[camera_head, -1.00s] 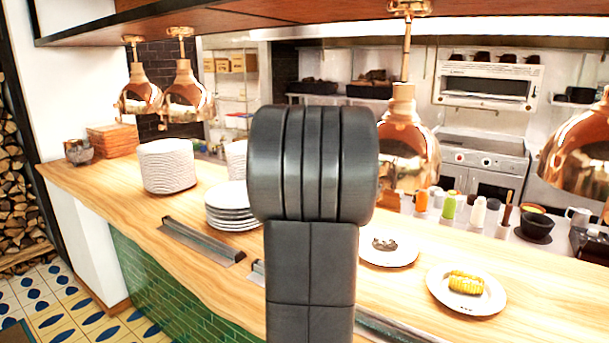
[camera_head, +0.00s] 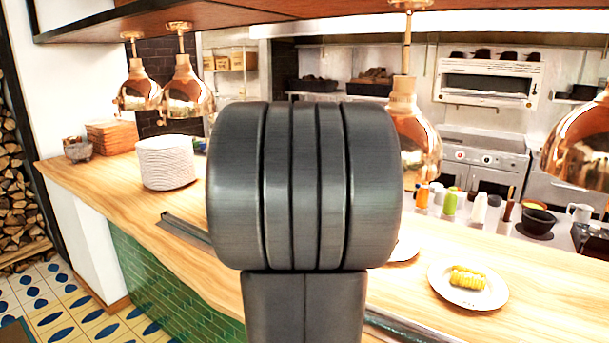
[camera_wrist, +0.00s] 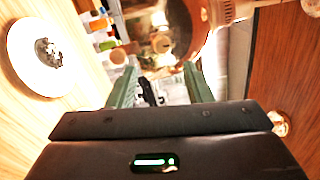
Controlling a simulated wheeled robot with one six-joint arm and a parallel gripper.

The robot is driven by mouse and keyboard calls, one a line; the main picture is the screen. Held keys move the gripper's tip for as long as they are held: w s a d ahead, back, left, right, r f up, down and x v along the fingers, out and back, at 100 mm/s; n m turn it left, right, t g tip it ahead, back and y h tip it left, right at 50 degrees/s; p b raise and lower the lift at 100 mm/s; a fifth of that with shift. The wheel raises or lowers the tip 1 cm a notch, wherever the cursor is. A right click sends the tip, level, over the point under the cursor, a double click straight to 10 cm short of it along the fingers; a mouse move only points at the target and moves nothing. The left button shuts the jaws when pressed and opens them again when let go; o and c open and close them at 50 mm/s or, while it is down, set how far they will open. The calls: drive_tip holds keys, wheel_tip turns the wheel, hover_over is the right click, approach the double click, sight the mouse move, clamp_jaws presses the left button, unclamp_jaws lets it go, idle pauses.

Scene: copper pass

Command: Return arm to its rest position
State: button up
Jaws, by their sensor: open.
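My arm fills the middle of the head view and hides the part of the counter behind it. My gripper (camera_wrist: 158,82) shows in the wrist view with its two greenish fingers spread apart and nothing between them. In the head view the gripper itself is hidden. A white plate with small dark pieces (camera_wrist: 28,68) lies left of the fingers in the wrist view, apart from them. A copper lamp (camera_wrist: 183,28) hangs just beyond the fingers there.
On the wooden counter (camera_head: 550,262) stand a plate stack (camera_head: 166,163) and a plate with yellow food (camera_head: 468,286). Copper heat lamps (camera_head: 188,97) (camera_head: 418,135) hang above it. Bottles (camera_head: 450,203) and a dark bowl (camera_head: 538,221) stand behind.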

drive_tip(key=w+d+m+p, duration=0.2)
drive_tip(key=w+d+m, duration=0.3)
drive_tip(key=m, duration=1.3)
drive_tip(key=shift+w+r, duration=0.3)
drive_tip(key=shift+w, duration=0.8)
